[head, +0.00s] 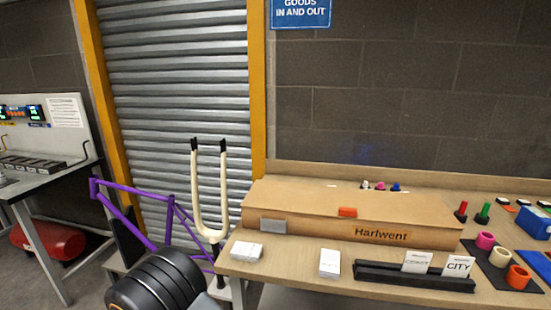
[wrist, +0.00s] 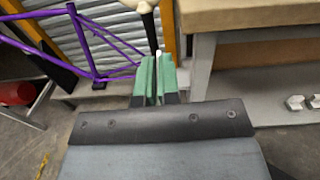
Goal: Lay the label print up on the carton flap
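A long brown carton (head: 345,212) marked "Hartwent" lies on the bench in the head view, its top flap down. Two small white stacks (head: 246,250) (head: 330,262) lie at the bench's front left. I cannot tell which of these is the label print. My gripper (wrist: 156,78) has green fingers close together in the wrist view, with a thin pale sliver between them that I cannot identify.
A purple bicycle frame (head: 130,190) and cream fork (head: 195,190) stand left of the bench (head: 300,279). Pink, cream and orange rings sit on a dark mat (head: 498,266) at right, near a blue bin (head: 535,222).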

